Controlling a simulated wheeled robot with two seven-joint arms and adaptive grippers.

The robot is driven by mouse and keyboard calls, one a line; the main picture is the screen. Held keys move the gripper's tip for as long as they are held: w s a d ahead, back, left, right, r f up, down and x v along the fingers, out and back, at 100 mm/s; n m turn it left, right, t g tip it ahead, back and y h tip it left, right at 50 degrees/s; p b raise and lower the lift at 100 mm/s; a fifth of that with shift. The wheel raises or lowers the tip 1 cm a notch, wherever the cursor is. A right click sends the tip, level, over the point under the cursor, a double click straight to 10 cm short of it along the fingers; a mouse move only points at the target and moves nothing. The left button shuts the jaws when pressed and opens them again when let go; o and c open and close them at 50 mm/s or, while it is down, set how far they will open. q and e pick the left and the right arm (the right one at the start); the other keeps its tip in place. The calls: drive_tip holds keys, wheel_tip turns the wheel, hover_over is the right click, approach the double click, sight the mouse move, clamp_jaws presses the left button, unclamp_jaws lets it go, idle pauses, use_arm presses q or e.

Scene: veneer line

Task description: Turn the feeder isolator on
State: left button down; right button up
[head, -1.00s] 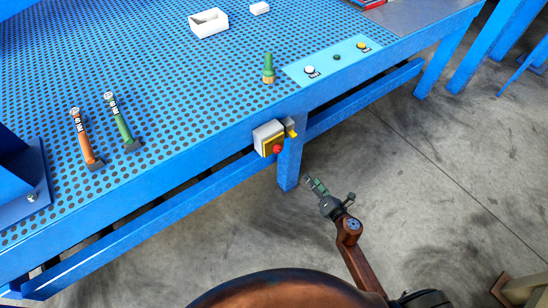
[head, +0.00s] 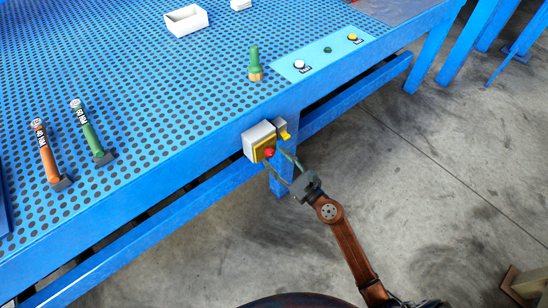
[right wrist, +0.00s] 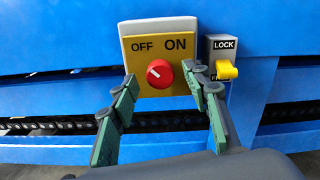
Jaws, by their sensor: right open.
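The feeder isolator (head: 259,139) is a light grey box with a yellow face plate, mounted on the blue bench's front edge. Its red knob (right wrist: 159,73) sits below the words OFF and ON. The white mark on the knob points up and left, towards OFF. Beside it is a grey lock box (right wrist: 220,47) marked LOCK, with a yellow tab (right wrist: 227,70) at the lower, partly hidden label. My right gripper (head: 276,164) is open, its fingertips either side of the knob in the right wrist view; I cannot tell whether they touch it. My left gripper is not in view.
A light blue button panel (head: 313,62) lies near the edge. A blue rail runs below the isolator.

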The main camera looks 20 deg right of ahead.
drive_tip(key=shift+w+a, duration=0.15)
drive_tip(key=shift+w, duration=0.25)
drive_tip(key=shift+c, duration=0.2)
drive_tip(key=c, duration=1.1)
